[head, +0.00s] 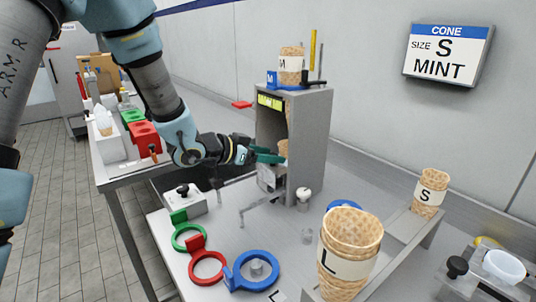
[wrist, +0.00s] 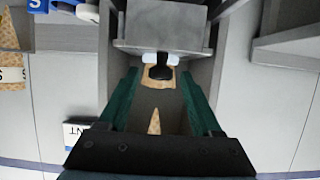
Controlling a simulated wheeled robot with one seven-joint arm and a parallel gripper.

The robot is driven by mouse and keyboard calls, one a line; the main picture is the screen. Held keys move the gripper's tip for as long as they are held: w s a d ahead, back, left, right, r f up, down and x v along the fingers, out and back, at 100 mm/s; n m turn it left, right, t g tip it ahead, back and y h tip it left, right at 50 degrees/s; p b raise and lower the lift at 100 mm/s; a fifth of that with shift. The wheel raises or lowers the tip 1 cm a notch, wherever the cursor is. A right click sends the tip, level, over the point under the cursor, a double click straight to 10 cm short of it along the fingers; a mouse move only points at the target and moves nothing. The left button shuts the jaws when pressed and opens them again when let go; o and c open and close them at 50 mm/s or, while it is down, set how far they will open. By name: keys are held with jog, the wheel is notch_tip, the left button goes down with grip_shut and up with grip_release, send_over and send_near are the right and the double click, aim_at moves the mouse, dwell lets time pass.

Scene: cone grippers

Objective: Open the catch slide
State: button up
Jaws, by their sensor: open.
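The grey dispenser cabinet (head: 314,130) stands on the counter with a cone marked M in a blue holder on top. At its lower front is a grey metal slide block (head: 270,180), which I take for the catch slide. In the wrist view the grey block (wrist: 165,32) carries a black knob (wrist: 160,70). My gripper (head: 270,157) is at the cabinet's open front, just above the block. In the wrist view its green fingers (wrist: 160,98) are apart, with the knob and a tan cone surface seen between them.
Several stacked cones marked L (head: 345,255) stand at the front. A cone marked S (head: 430,190) stands on a rack at right. Green, red and blue rings (head: 257,272) lie on the front counter. A sign (head: 448,53) on the wall reads size S, mint.

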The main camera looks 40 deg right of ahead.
grip_shut()
dwell(0.4)
dwell(0.9)
